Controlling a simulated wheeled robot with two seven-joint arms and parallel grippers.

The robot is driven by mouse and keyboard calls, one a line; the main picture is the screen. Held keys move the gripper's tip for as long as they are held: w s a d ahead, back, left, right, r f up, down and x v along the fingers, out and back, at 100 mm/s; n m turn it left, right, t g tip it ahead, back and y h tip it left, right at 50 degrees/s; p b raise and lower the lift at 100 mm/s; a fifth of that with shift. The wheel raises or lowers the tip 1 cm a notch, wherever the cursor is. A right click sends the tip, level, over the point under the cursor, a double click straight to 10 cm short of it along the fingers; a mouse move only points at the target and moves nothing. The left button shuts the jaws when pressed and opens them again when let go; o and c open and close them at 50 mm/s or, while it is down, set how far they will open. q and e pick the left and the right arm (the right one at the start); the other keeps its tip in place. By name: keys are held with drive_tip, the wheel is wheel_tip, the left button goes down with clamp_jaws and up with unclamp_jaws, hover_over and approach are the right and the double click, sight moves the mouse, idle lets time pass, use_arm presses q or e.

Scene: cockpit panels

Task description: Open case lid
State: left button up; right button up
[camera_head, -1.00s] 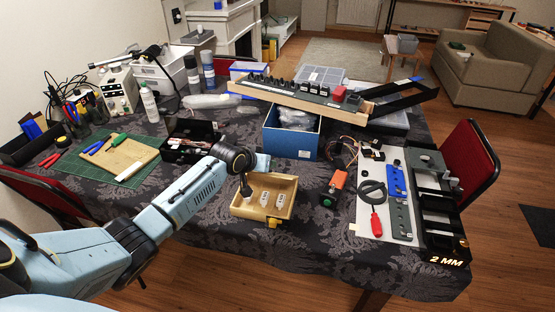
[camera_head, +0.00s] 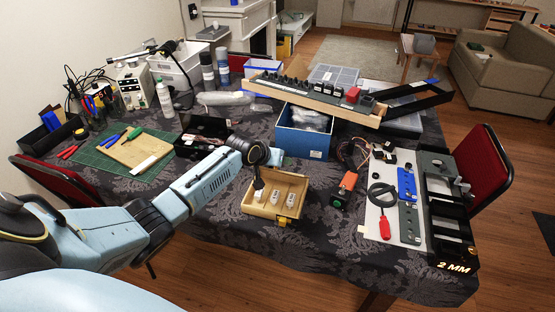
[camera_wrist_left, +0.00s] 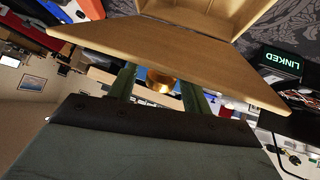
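An open-topped wooden box (camera_head: 295,178) stands at the middle of the table's near side, with several small pale parts inside and a yellow piece (camera_head: 283,220) on its front. My left gripper (camera_head: 259,190) points down at the box's left side. In the left wrist view, the wooden panel (camera_wrist_left: 170,50) crosses in front of the gripper (camera_wrist_left: 159,90). Its two dark green fingers are apart, with a round gold piece (camera_wrist_left: 161,78) seen between them. The fingertips are hidden by the panel. My right gripper is out of view.
Behind the box stands a blue bin (camera_head: 303,140), and a black open case (camera_head: 203,136) is at its left. An orange-and-black device (camera_head: 345,188) and a white board with tools (camera_head: 381,208) lie to the right. Cloth before the box is clear.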

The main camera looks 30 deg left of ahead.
use_arm(q)
drive_tip(key=shift+s+r, duration=0.5)
drive_tip(key=p+v, duration=0.2)
drive_tip(key=v, duration=1)
drive_tip(key=shift+a, duration=0.1)
